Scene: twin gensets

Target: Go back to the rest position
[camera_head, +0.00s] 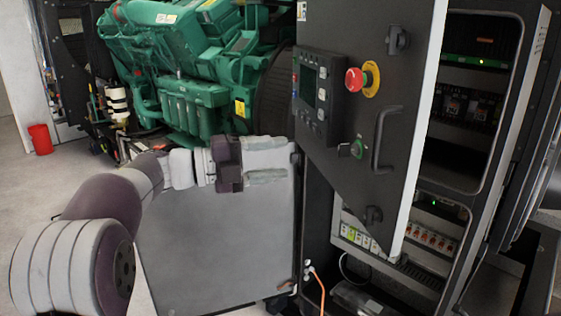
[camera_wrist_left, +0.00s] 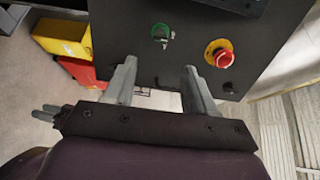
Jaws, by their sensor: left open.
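My left gripper (camera_head: 268,160) reaches in from the left in the head view, in front of a grey panel and left of the dark control cabinet door (camera_head: 345,140). Its two fingers are apart with nothing between them. In the left wrist view the open fingers (camera_wrist_left: 160,85) point toward the dark door. That door carries a red emergency stop button (camera_head: 357,80) on a yellow ring, which also shows in the wrist view (camera_wrist_left: 222,58). A green rotary switch (camera_head: 358,148) sits lower on the door, apart from the fingers. My right gripper is out of view.
A green engine (camera_head: 190,100) stands behind my left arm. The door stands open beside a cabinet with breakers (camera_head: 430,240). A door handle (camera_head: 383,140) sticks out. An orange cable (camera_head: 318,285) hangs low. A red bin (camera_head: 41,139) stands on the floor at left, with clear floor near it.

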